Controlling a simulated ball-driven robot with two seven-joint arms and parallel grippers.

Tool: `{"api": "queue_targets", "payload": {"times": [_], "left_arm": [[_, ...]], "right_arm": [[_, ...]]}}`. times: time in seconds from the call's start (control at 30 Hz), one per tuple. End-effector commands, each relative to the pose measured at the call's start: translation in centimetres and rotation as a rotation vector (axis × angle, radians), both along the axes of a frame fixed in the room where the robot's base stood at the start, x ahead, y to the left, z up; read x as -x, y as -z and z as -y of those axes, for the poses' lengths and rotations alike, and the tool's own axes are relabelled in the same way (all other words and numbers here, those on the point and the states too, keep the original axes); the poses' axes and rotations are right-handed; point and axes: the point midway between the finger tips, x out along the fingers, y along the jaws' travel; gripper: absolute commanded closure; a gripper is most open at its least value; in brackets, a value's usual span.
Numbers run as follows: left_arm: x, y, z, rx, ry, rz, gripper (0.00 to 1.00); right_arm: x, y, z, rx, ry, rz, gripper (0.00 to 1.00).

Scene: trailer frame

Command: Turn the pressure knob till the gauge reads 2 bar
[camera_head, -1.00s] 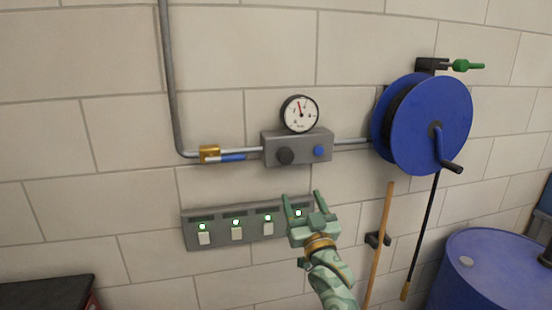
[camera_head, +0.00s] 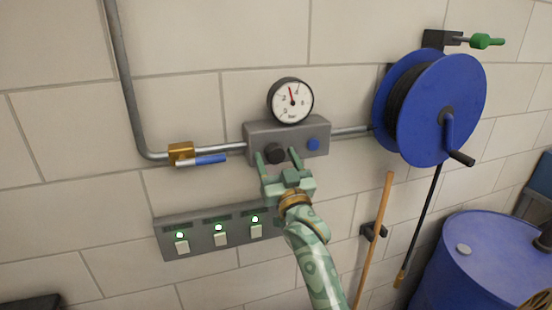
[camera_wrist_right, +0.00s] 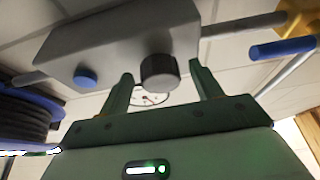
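The black pressure knob (camera_head: 275,153) sits on the front of a grey box (camera_head: 318,134) on the wall, left of a blue button (camera_head: 313,144). The round white gauge (camera_head: 291,100) stands on top of the box; its red needle points up and slightly left, its figures too small to read surely. My right gripper (camera_head: 277,157) is open just below and in front of the knob. In the right wrist view the knob (camera_wrist_right: 159,71) shows between the spread fingers (camera_wrist_right: 160,88), apart from both. My left gripper is in no view.
A pipe with a brass valve and blue lever (camera_head: 209,159) runs in from the left. A panel of lit switches (camera_head: 200,232) is below the box. A blue hose reel (camera_head: 432,105), a wooden pole (camera_head: 377,240) and a blue barrel (camera_head: 475,265) are at right.

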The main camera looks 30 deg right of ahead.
Motion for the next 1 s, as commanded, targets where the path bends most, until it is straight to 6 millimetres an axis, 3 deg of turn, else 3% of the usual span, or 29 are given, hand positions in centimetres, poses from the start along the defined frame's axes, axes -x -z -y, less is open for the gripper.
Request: {"api": "queue_targets", "payload": {"times": [0.03, 0.2, 0.57, 1.0], "left_arm": [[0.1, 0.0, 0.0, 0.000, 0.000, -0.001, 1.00], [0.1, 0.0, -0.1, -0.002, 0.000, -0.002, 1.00], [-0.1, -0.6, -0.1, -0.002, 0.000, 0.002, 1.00], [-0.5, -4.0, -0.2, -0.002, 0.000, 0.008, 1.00]], "right_arm": [[0.0, 0.0, 0.0, 0.000, 0.000, 0.000, 0.38], [0.0, 0.0, 0.0, 0.000, 0.000, 0.000, 0.80], [0.0, -0.1, 0.1, 0.049, 0.001, -0.015, 0.80], [0.1, -0.3, 0.4, 0.356, 0.001, -0.090, 0.80]]}}
